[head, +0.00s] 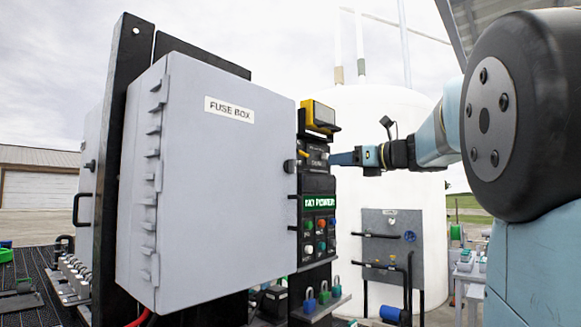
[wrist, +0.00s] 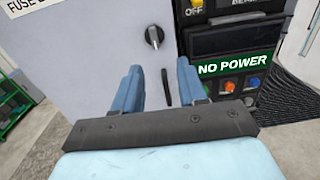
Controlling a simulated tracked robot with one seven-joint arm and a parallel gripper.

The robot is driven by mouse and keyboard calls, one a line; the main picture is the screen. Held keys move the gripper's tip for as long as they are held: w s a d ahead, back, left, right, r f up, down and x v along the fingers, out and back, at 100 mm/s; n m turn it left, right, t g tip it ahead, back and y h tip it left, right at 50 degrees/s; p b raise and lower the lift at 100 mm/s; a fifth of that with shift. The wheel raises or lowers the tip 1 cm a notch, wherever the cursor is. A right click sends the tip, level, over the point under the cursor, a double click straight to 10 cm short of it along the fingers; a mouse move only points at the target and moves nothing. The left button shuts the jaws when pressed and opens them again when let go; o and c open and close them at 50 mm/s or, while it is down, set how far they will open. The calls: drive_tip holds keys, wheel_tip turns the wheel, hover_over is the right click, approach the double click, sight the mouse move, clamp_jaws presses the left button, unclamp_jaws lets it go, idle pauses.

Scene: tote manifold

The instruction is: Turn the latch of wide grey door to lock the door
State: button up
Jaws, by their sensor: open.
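The wide grey door (head: 215,190) of the fuse box appears shut in the head view, and its surface (wrist: 105,45) fills the upper left of the wrist view. Its latch (head: 290,166) is a small dark knob at the right edge. In the wrist view the latch (wrist: 155,38) shows a tilted metal grip, ahead of and between the fingertips. A slim dark handle (wrist: 165,88) lies below it, between the fingers. My gripper (head: 338,158) is right of the door edge in the head view. In the wrist view my gripper (wrist: 158,72) is open, its blue fingers apart and empty.
A black control panel (head: 318,183) with a NO POWER sign (wrist: 234,65) and coloured buttons stands right of the door. A yellow device (head: 320,115) juts out above it. Padlocks (head: 323,290) sit on a shelf below. Open air lies right of the panel.

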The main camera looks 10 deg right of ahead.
sight(295, 165)
drive_tip(key=shift+y, duration=0.3)
drive_tip(key=x, duration=1.4)
drive_tip(key=shift+s+a+f, duration=0.15)
drive_tip(key=shift+a+f, duration=0.15)
drive_tip(key=shift+a, duration=0.05)
